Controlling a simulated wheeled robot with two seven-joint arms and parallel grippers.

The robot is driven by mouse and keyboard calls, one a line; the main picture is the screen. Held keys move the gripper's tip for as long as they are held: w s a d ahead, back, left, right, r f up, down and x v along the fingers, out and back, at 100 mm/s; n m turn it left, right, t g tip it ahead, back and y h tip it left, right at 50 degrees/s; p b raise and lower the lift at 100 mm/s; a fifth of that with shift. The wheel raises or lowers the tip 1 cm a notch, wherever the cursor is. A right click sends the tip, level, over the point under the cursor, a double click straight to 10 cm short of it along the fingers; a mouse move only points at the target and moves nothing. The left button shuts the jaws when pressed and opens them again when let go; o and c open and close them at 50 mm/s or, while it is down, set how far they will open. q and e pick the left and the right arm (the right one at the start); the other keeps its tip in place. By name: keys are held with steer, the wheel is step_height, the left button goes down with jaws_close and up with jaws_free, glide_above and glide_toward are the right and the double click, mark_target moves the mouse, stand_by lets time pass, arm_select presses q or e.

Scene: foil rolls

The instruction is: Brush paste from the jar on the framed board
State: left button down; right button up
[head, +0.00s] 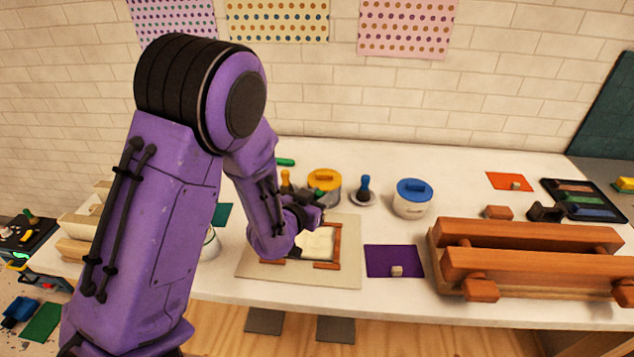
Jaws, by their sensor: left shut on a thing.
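The framed board (337,245) lies on a beige sheet (347,274) at the table's front middle, with brown wooden edges around a pale inner surface. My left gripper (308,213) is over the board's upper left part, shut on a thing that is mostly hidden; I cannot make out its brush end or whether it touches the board. A whitish jar (211,243) shows partly behind my left arm. I cannot tell which holds paste. My right gripper is not in view.
A blue-knobbed stamp-like piece (364,190) stands between the pots. A purple mat (393,262) lies right of the board, then a large wooden roller frame (530,265). A black tray (585,199) lies at far right.

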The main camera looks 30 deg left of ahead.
arm_select(q)
steer(key=shift+r+p, duration=0.9)
steer(key=shift+r, duration=0.45)
